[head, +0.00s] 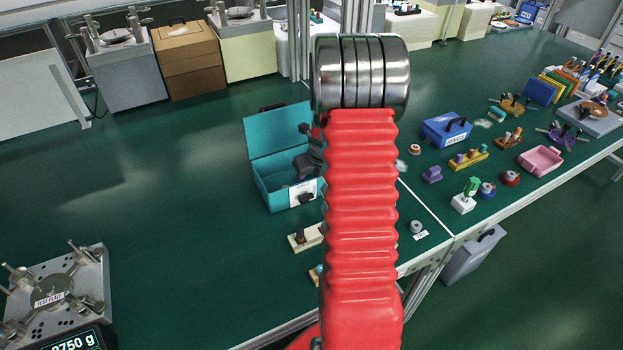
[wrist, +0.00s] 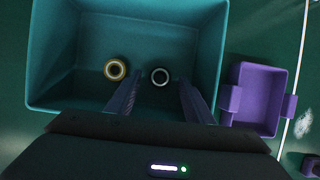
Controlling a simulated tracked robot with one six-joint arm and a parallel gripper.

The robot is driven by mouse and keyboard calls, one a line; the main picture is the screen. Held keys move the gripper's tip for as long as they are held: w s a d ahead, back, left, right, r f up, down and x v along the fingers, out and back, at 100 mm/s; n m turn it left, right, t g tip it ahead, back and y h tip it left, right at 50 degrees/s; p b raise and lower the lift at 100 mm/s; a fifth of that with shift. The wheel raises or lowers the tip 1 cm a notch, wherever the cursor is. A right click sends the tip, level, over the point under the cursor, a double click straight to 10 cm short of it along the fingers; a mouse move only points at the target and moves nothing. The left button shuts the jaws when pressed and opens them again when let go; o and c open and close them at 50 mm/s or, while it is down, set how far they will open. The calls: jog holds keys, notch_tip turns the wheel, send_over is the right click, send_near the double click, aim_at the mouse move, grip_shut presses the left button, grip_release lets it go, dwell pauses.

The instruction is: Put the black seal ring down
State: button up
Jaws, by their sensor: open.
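A black ring (wrist: 160,77) with a pale inner rim shows inside the teal box in the wrist view. It lies between the tips of my gripper (wrist: 157,83), with a gap on each side. My gripper is open, with its two dark fingers reaching into the box. The ring appears to rest on the box floor. The teal box (wrist: 207,50) surrounds it; in the head view the box (head: 270,192) stands with its lid raised. There my gripper is partly hidden by my red arm, and the ring cannot be made out.
A yellow-rimmed ring (wrist: 115,69) lies left of the black ring in the box. A purple bin (wrist: 258,98) stands close to the box's right side. A blue case (head: 446,131) and several small parts crowd the right bench. The green bench left of the box is clear.

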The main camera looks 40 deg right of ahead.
jog(key=v, duration=1.1)
jog(key=shift+s, duration=0.1)
dwell(0.4)
jog(key=shift+a, duration=0.15)
jog(key=s+a+r+n, duration=0.1)
jog(key=a+r+n, duration=0.5)
jog(key=a+n, duration=0.35)
jog(key=s+a+r+n, duration=0.2)
jog(key=a+r+n, duration=0.5)
jog(key=a+n, duration=0.3)
jog(key=s+a+r+n+t+y, duration=0.1)
jog(key=s+a+r+n, duration=0.2)
jog(key=s+a+n, duration=1)
jog(key=a+n, duration=0.2)
jog(key=n, duration=0.4)
jog(key=shift+s+a+r+n, duration=0.2)
jog(key=shift+s+r+n, duration=0.15)
jog(key=shift+r, duration=0.05)
